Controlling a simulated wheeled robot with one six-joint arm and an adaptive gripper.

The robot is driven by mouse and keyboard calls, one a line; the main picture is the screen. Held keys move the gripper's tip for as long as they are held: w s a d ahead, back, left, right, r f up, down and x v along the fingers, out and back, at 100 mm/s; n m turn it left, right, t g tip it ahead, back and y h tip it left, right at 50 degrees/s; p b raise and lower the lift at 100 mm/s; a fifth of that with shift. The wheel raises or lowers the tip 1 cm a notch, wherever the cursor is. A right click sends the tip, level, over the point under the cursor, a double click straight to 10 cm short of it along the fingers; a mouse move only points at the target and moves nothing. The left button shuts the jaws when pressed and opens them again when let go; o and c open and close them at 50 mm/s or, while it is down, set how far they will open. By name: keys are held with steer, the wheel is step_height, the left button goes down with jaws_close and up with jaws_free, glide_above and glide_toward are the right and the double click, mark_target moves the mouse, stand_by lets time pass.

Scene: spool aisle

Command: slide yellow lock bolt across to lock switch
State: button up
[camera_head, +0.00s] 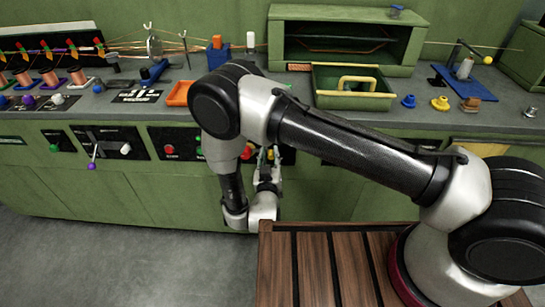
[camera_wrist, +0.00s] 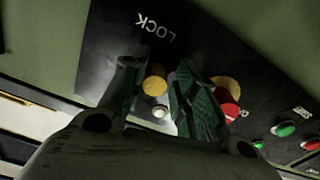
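In the wrist view, a black panel carries the word LOCK (camera_wrist: 156,27). A round yellow knob (camera_wrist: 155,85), likely the end of the lock bolt, shows between the two fingers of my gripper (camera_wrist: 160,75). The fingers are apart, one on each side of the knob, with visible gaps; I cannot tell whether either touches it. A second yellow round piece (camera_wrist: 228,84) shows beyond the right finger, partly hidden. In the head view my gripper (camera_head: 268,168) is at the cabinet front, and my arm hides most of the lock panel.
A red button (camera_wrist: 228,112) and green buttons (camera_wrist: 285,130) lie right of the fingers in the wrist view. In the head view, a lever with a purple knob (camera_head: 91,166) sticks out at left. A wooden slatted deck (camera_head: 330,265) is near the front; the grey floor (camera_head: 120,255) at left is clear.

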mark_target(270, 154)
steer(key=shift+o, duration=0.9)
step_height(270, 154, up, 10)
steer(key=shift+s, duration=0.1)
